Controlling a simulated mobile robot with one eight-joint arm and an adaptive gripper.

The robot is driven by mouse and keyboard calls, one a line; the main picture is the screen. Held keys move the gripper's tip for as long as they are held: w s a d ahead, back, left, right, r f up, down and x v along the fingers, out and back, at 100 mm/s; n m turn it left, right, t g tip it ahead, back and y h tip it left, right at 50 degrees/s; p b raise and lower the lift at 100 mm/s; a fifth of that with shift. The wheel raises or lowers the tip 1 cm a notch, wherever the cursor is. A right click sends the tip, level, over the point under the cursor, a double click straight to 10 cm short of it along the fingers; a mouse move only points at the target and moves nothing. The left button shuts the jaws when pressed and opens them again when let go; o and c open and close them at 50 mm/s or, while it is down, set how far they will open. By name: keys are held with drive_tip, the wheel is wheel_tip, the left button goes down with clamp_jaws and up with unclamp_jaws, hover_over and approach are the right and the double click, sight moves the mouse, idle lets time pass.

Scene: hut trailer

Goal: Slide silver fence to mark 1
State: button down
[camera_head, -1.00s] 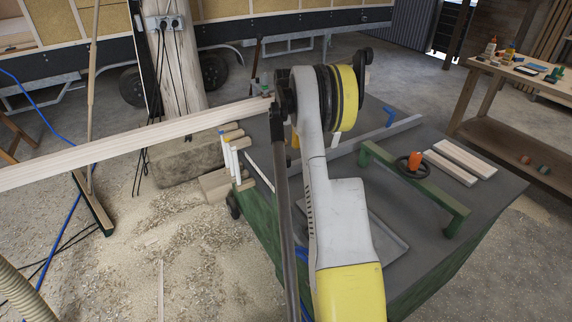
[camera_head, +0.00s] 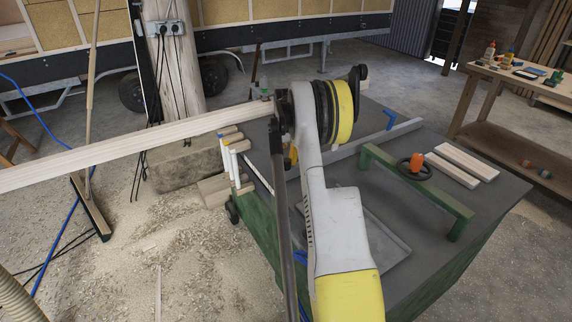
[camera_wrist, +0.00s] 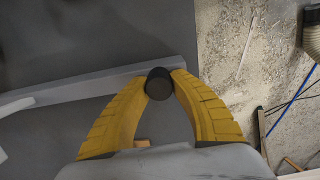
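The silver fence (camera_head: 370,136) is a long grey bar lying across the dark grey table top (camera_head: 485,195) in the head view. Its left part passes behind my arm. In the wrist view the fence (camera_wrist: 95,88) runs in from the left to a round black knob (camera_wrist: 159,84) near its end. My gripper (camera_wrist: 161,76) has its yellow fingers on either side of the knob, and both appear to touch it. In the head view my arm mostly hides the gripper. A pale strip (camera_head: 258,173) lies along the table's left edge; no mark numbers are readable.
A green bar with a black handwheel (camera_head: 412,168) and orange knob stands over the table's right. Two pale wood strips (camera_head: 468,160) lie beside it. A long plank (camera_head: 130,145) reaches in from the left. White cylinders (camera_head: 232,160) stand at the table's left edge.

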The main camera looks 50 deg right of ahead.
drive_tip(key=shift+w, duration=0.1)
drive_tip(key=w, duration=0.2)
drive_tip(key=w+d+p, duration=0.1)
drive_tip(key=w, duration=0.1)
drive_tip(key=w+d+p, duration=0.1)
drive_tip(key=w, duration=0.1)
drive_tip(key=shift+w, duration=0.25)
drive_tip(key=c, duration=1.1)
unclamp_jaws()
drive_tip(key=shift+f, duration=0.1)
drive_tip(key=shift+c, duration=0.2)
wheel_tip(320, 180, up, 12)
